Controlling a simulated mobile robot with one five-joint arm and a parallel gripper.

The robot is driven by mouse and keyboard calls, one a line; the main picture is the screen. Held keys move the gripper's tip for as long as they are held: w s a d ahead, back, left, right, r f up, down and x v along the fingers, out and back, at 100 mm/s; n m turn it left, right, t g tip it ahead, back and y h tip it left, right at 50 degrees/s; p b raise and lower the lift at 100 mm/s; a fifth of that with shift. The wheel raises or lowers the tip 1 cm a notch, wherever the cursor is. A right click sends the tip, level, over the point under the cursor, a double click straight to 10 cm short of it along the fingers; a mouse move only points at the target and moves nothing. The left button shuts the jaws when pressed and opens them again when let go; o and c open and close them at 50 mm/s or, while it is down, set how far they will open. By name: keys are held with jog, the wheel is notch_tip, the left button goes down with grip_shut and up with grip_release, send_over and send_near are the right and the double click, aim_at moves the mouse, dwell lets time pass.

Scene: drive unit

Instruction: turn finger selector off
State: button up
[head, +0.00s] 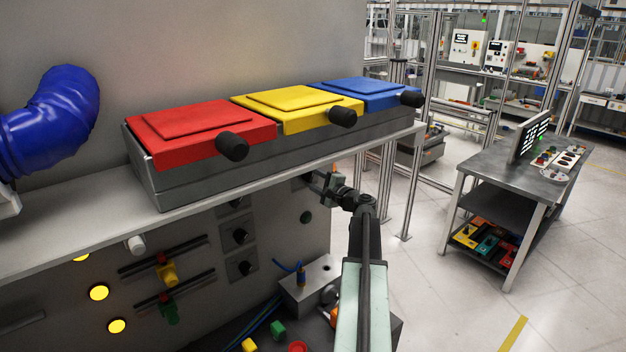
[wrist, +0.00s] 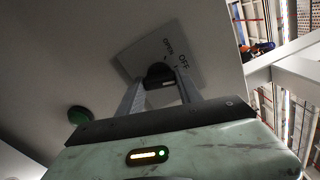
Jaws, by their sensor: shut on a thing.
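In the wrist view, the selector is a black knob (wrist: 159,71) on a light grey plate (wrist: 187,53) set in the panel. Lettering on the plate seems to read OPEN and OFF. My gripper (wrist: 160,84) has one finger on each side of the knob and is shut on it. I cannot tell which label the knob points to. In the head view, my gripper (head: 318,182) reaches the panel just under the shelf at the right end. The selector there is hidden by the gripper and the shelf shadow.
The shelf (head: 90,243) overhangs the panel close above my gripper and carries red, yellow and blue lidded boxes (head: 200,130). Two other black knobs (head: 240,236) and sliders (head: 167,273) are to the left. A green button (wrist: 78,115) is near. A grey box (head: 310,285) stands below.

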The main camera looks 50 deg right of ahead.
jog(key=shift+n, duration=1.4)
jog(key=o, duration=1.4)
jog(key=s, duration=0.5)
jog(key=s+a, duration=0.1)
jog(key=s, duration=0.1)
jog(key=shift+s, duration=0.4)
